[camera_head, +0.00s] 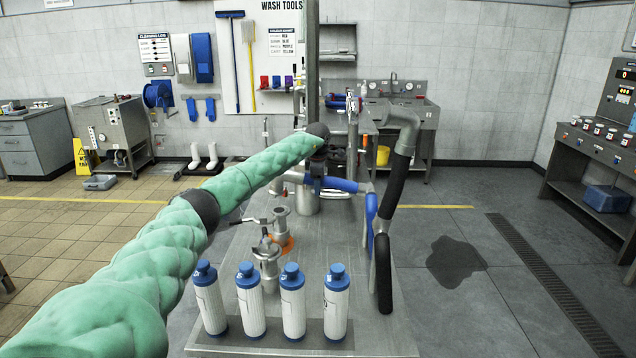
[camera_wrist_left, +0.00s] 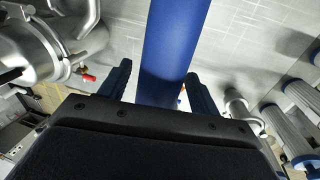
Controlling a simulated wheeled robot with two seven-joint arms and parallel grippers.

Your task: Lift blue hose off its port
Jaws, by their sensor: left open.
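The blue hose (camera_head: 345,185) runs sideways from near my left gripper (camera_head: 318,172) at the metal fittings, then bends and hangs down in front of the table's right edge. My left arm in its green sleeve reaches out to the hose's left end. In the left wrist view the blue hose (camera_wrist_left: 172,50) passes between the two dark fingers of my left gripper (camera_wrist_left: 160,88). The fingers are open, and a gap shows beside the hose. The port under the hose end is hidden by the gripper and wrist.
White bottles with blue caps (camera_head: 291,300) stand at the steel table's (camera_head: 350,338) near end. Metal valve fittings (camera_head: 268,258) stand behind them. A dark floor patch (camera_head: 456,262) lies beyond.

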